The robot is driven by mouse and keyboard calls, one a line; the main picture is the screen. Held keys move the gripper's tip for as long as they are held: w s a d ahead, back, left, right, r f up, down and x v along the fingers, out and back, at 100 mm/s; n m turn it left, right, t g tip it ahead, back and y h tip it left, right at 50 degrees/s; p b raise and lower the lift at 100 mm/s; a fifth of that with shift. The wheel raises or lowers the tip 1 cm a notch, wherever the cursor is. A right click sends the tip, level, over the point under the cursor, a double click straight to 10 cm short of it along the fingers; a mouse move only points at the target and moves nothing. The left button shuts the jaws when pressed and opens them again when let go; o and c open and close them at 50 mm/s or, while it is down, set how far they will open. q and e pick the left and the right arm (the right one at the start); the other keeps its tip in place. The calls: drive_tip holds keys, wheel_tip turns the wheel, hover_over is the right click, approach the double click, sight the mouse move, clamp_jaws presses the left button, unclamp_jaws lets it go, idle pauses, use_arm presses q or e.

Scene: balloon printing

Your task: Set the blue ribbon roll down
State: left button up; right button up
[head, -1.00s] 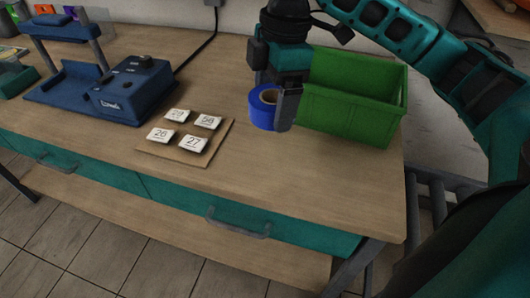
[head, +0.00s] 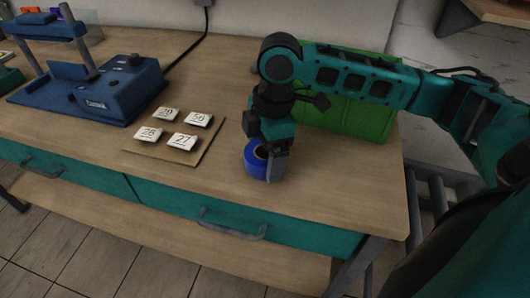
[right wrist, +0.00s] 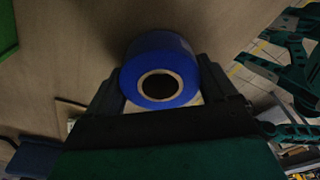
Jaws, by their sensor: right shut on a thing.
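The blue ribbon roll (head: 254,163) is held in my right gripper (head: 265,165), low over the front part of the wooden table (head: 215,185). I cannot tell if the roll touches the tabletop. In the right wrist view the blue ribbon roll (right wrist: 160,62) sits between the two fingers of my right gripper (right wrist: 165,85), its round cardboard core facing the camera. My left gripper is not in the head view.
A green bin (head: 350,115) stands behind my right arm. A board (head: 190,157) with several numbered white cards (head: 183,141) lies to the left. A blue machine (head: 125,85) stands farther left. The table's front edge is close, and bare tabletop lies right of the roll.

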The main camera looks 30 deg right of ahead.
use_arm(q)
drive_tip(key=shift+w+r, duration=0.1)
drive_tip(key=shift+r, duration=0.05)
use_arm(e)
drive_tip(key=o, duration=0.9)
drive_tip(key=shift+f, duration=0.1)
drive_tip(key=shift+c, duration=0.2)
use_arm(q)
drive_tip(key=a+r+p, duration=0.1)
drive_tip(key=p, duration=0.2)
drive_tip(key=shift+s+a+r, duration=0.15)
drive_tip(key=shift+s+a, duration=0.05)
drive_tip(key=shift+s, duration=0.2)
use_arm(e)
wheel_tip(320, 180, up, 12)
drive_tip(key=d, duration=0.1)
drive_tip(key=shift+d, duration=0.15)
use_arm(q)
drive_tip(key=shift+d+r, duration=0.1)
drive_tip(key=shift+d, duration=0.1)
use_arm(e)
drive_tip(key=shift+s, duration=0.1)
